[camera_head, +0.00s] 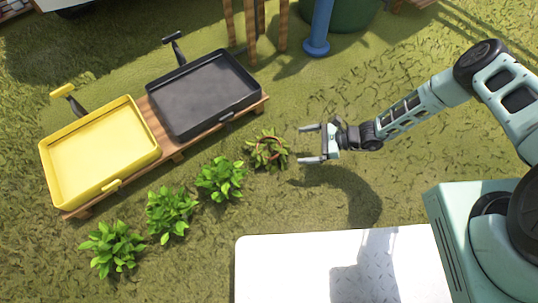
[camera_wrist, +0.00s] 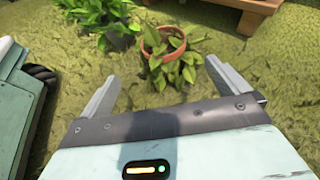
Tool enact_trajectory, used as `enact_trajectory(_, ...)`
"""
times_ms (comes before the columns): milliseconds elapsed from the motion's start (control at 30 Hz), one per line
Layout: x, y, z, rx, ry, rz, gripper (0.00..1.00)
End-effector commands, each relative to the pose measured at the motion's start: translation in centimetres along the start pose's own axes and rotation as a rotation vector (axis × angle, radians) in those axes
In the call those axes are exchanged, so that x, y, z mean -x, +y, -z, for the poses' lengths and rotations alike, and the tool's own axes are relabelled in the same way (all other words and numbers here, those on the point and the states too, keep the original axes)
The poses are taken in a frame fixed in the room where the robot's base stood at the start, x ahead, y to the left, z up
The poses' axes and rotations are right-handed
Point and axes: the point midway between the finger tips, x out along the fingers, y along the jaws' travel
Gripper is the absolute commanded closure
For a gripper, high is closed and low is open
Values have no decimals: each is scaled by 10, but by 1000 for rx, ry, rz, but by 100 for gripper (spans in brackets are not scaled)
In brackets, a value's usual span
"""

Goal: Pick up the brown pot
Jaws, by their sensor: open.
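The brown pot (camera_wrist: 174,44) holds a leafy plant and stands on the grass. In the head view the pot (camera_head: 259,143) is at the right end of a row of green plants, its reddish rim partly covered by leaves. My gripper (camera_head: 310,143) is open and empty, to the right of the pot, with its fingers pointing left toward it. In the wrist view the pot and its plant show between and beyond the two spread fingers of my gripper (camera_wrist: 165,82). The pot and fingers look apart.
Several green plants (camera_head: 221,177) line the grass left of the pot. A wooden pallet (camera_head: 179,155) bears a yellow tray (camera_head: 98,198) and a black tray (camera_head: 205,90) behind the row. A blue post (camera_head: 318,32) stands at the back.

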Motion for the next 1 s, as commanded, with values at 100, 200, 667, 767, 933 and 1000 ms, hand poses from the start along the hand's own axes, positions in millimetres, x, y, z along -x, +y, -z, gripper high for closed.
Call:
enact_trajectory(100, -29, 1, 5, 2, 0, -4, 0)
enact_trajectory(200, -49, 0, 4, 3, -1, -3, 0)
enact_trajectory(667, -92, -3, 5, 3, 0, -2, 0)
enact_trajectory(767, -105, -5, 6, 4, 0, -3, 0)
enact_trajectory(933, -125, -7, 5, 4, 0, -2, 0)
enact_trajectory(1000, -129, -7, 3, 4, 0, -2, 0)
